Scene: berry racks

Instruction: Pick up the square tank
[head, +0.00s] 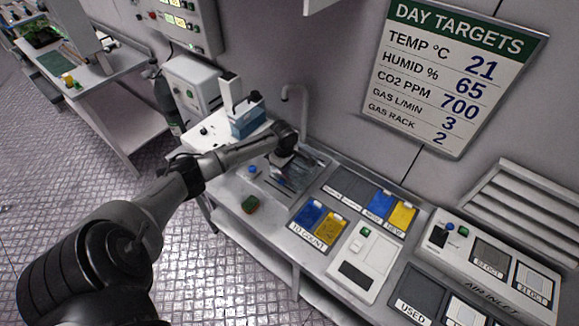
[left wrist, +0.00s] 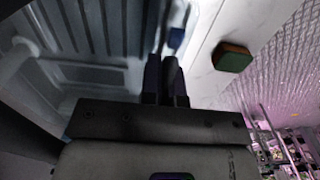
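My left gripper (head: 285,158) reaches over the sink basin at the back of the bench, and its fingers are small and dark there. In the left wrist view the two dark fingers (left wrist: 166,80) stand close together with nothing visible between them. I cannot tell for sure which thing is the square tank. A blue and white box (head: 246,118) stands on the bench behind and left of the gripper, apart from it. A pale-walled basin with dark slots (left wrist: 85,72) lies below the fingers in the left wrist view. My right gripper is not in view.
A tap (head: 295,95) rises behind the basin. Blue and yellow labelled pads (head: 309,214) lie to the right. A dark bottle (head: 167,103) stands left.

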